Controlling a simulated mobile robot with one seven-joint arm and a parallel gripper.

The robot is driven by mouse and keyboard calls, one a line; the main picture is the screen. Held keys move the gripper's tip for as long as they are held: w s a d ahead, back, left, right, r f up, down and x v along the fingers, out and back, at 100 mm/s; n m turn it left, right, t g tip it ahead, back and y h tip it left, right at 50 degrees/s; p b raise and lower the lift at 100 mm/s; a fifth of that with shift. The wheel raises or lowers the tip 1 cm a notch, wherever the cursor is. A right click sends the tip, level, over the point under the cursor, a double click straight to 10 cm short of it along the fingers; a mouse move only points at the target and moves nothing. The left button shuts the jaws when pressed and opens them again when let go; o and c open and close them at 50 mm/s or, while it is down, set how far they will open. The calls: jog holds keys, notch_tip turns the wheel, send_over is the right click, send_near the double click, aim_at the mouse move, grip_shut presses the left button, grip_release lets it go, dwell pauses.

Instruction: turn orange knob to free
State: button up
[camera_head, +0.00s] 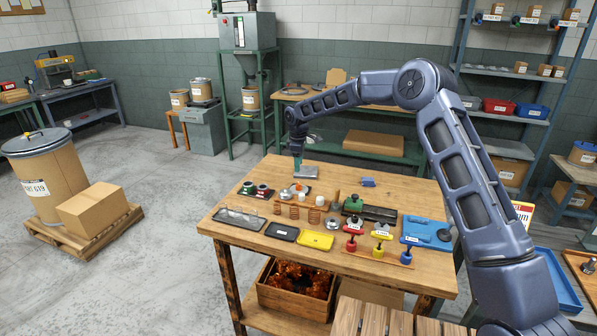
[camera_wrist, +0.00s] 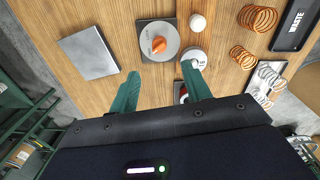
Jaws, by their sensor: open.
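The orange knob (camera_wrist: 159,45) sits on a round grey dial on a dark square plate (camera_wrist: 143,27) in the wrist view. In the head view the knob (camera_head: 298,187) is small, near the back of the wooden table. Its lettering is too small to read. My gripper (camera_wrist: 162,73) is open, its two green fingers apart and nothing between them. In the wrist view the knob lies just beyond the fingertips, roughly centred between them. In the head view my gripper (camera_head: 298,160) hangs over the back of the table, behind the knob.
A flat grey metal block (camera_wrist: 86,52) lies left of the dial in the wrist view. A white-topped cylinder (camera_wrist: 194,58) is close to the right finger. Copper coils (camera_wrist: 257,18) and a black tray (camera_wrist: 297,25) lie farther right. Bare wood surrounds the dial plate's left side.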

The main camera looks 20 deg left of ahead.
aim_at(299, 186)
jog(key=f, duration=1)
jog(key=shift+w+f, duration=0.3)
jog(key=shift+f, duration=0.1)
jog(key=c, duration=0.9)
